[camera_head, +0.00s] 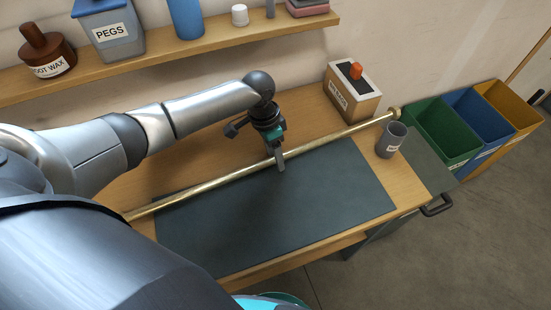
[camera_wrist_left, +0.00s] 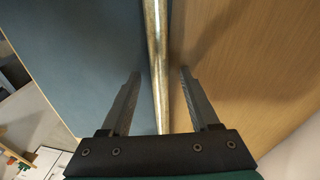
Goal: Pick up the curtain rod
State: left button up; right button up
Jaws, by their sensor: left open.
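The curtain rod (camera_head: 335,134) is a long brass rod with a round knob at its right end. It lies across the wooden workbench, along the back edge of the dark mat. My left gripper (camera_head: 279,163) points down over the middle of the rod. In the left wrist view the rod (camera_wrist_left: 157,60) runs between the two fingers of my open left gripper (camera_wrist_left: 160,75), with gaps on both sides. I cannot tell how far the fingertips reach down past the rod. The rod's left end is hidden behind my arm. My right gripper is not in view.
The dark mat (camera_head: 330,195) is bare. A grey cup (camera_head: 391,140) and a labelled box (camera_head: 352,95) stand near the rod's right end. A wall shelf (camera_head: 160,58) with jars and a pegs box runs above. Green (camera_head: 445,130), blue and yellow bins stand at right.

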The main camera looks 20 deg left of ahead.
pick_arm(q)
jog(key=shift+c, duration=0.4)
grip_shut()
jog(key=shift+r, duration=0.1)
dwell(0.8)
